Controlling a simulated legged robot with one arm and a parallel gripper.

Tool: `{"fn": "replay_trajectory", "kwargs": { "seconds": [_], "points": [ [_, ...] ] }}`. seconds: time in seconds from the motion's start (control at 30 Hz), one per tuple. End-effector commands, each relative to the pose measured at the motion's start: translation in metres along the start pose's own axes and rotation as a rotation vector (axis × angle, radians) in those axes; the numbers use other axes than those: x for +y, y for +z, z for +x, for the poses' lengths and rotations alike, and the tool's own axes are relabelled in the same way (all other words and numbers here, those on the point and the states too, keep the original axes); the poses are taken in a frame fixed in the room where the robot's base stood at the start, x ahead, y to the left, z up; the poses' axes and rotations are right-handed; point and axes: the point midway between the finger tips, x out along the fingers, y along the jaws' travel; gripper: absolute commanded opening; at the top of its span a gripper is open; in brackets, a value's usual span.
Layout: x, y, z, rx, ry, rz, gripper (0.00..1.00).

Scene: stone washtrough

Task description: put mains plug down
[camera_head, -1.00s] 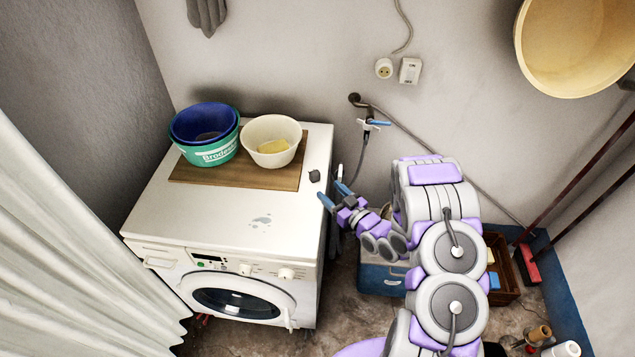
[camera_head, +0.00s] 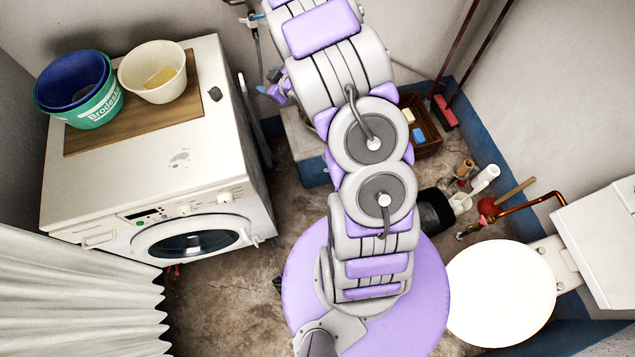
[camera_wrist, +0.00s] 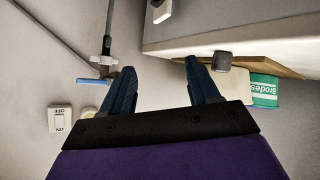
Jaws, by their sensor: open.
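The mains plug is a small dark grey block (camera_head: 215,93) standing on the white washing machine top (camera_head: 120,180), near its right edge and right of the wooden board. It also shows in the wrist view (camera_wrist: 222,60), just beyond the right fingertip and outside the jaws. My gripper (camera_head: 268,82) is to the right of the machine in the head view, apart from the plug and partly hidden by my arm. In the wrist view my gripper (camera_wrist: 158,68) has its blue fingers spread with nothing between them.
A wooden board (camera_head: 130,130) holds a green bucket (camera_head: 98,108) with a blue basin and a cream bowl (camera_head: 150,90). A tap with a blue handle (camera_wrist: 92,81) and a wall switch (camera_wrist: 60,118) are near my gripper. A toilet (camera_head: 500,290) stands at right.

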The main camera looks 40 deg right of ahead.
Motion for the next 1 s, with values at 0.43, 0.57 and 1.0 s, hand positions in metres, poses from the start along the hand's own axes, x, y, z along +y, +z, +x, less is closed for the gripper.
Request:
{"fn": "replay_trajectory", "kwargs": {
  "seconds": [0.43, 0.57, 1.0],
  "points": [
    [0.03, -0.036, -0.13, -0.487, 0.215, 0.095, 0.61],
    [0.015, -0.04, -0.18, -0.608, 0.228, 0.173, 0.61],
    [-0.121, -0.044, -0.362, -1.004, 0.051, 0.417, 0.61]
  ]
}}
